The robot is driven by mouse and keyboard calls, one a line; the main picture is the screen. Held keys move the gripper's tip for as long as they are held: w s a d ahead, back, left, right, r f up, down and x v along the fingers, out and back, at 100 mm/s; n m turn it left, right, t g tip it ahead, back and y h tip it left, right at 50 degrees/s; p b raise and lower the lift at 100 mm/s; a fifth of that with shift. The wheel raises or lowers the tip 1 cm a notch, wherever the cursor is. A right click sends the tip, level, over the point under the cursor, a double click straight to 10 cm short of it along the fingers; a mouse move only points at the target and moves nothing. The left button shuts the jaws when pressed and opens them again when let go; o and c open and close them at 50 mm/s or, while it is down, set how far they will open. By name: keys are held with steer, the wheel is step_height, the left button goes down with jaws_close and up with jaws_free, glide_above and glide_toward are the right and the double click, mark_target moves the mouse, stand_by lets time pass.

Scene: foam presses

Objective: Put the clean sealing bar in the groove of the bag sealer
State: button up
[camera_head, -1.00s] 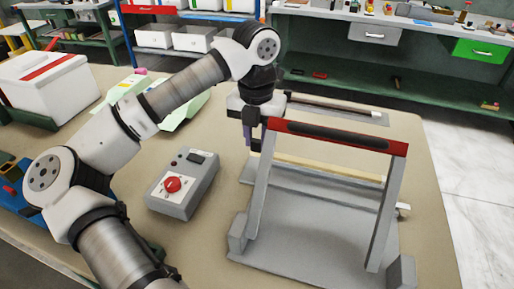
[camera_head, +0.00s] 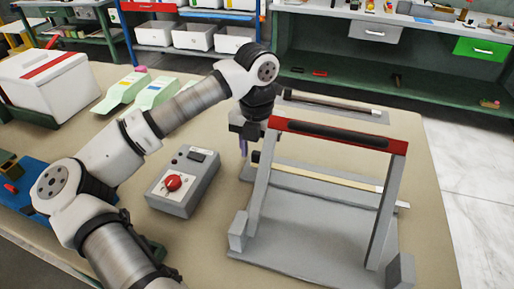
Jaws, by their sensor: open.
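The bag sealer is a grey base plate (camera_head: 310,245) with upright arms and a raised red handle (camera_head: 340,134) with a black grip. A long pale sealing bar (camera_head: 325,177) lies level across the sealer, behind the handle frame. It appears to rest along the grey rail; its exact fit in the groove is too small to tell. My gripper (camera_head: 245,147) is open at the bar's left end, fingers pointing down, partly hidden behind the sealer's left arm. A second bar with a dark top (camera_head: 330,106) lies on a grey holder behind the sealer.
A grey control box (camera_head: 184,182) with a red knob stands left of the sealer. Pale green trays (camera_head: 150,93) and a white bin (camera_head: 58,82) with a red stripe are at the back left. The tabletop right of the sealer is clear.

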step_height(320, 180, up, 12)
steer(key=b, duration=0.1)
steer(key=shift+r+b, duration=0.15)
steer(key=shift+b, duration=0.15)
steer(key=shift+a, duration=0.1)
steer(key=shift+c, duration=0.6)
stand_by(2.0)
